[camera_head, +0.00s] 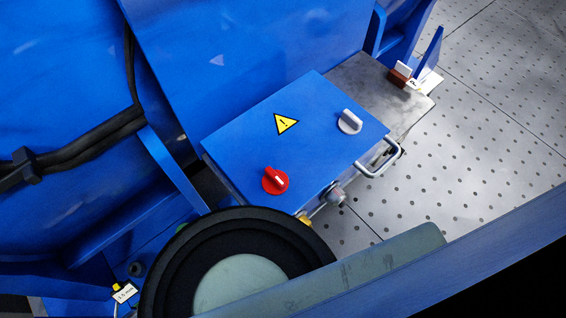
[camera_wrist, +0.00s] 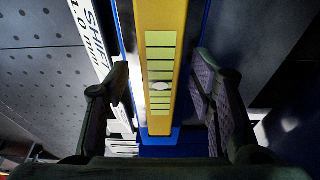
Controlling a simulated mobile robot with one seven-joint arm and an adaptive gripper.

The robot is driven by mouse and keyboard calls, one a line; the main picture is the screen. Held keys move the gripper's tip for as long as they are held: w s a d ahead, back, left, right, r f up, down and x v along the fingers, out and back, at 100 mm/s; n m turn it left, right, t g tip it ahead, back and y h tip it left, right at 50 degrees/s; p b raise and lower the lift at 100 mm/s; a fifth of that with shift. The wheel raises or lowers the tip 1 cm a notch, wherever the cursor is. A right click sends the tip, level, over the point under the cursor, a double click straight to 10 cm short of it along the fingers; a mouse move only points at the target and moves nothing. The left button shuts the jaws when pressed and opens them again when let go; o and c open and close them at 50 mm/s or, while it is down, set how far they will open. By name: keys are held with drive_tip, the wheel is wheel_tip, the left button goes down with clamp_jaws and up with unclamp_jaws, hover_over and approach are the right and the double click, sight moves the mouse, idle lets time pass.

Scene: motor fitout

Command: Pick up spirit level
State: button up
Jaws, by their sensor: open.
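In the wrist view, a long yellow bar with a row of pale yellow-green panels, which looks like the spirit level (camera_wrist: 160,70), runs from the top edge down to the middle. My gripper (camera_wrist: 161,82) is open, with one dark finger on each side of the bar. A gap shows between the bar and each finger, so it is not held. How far the fingertips are from it in depth is unclear. I cannot make out the level or my gripper in the head view.
A white strip marked "SHIFT 1.0 mm" (camera_wrist: 88,35) lies left of the bar. In the head view, a blue box (camera_head: 270,150) carries a red knob (camera_head: 275,181), a grey knob (camera_head: 350,121) and a side handle (camera_head: 380,160). Perforated grey floor (camera_head: 480,130) lies right of it.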

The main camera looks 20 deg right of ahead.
drive_tip(key=shift+f, duration=0.2)
drive_tip(key=shift+c, duration=0.6)
clamp_jaws()
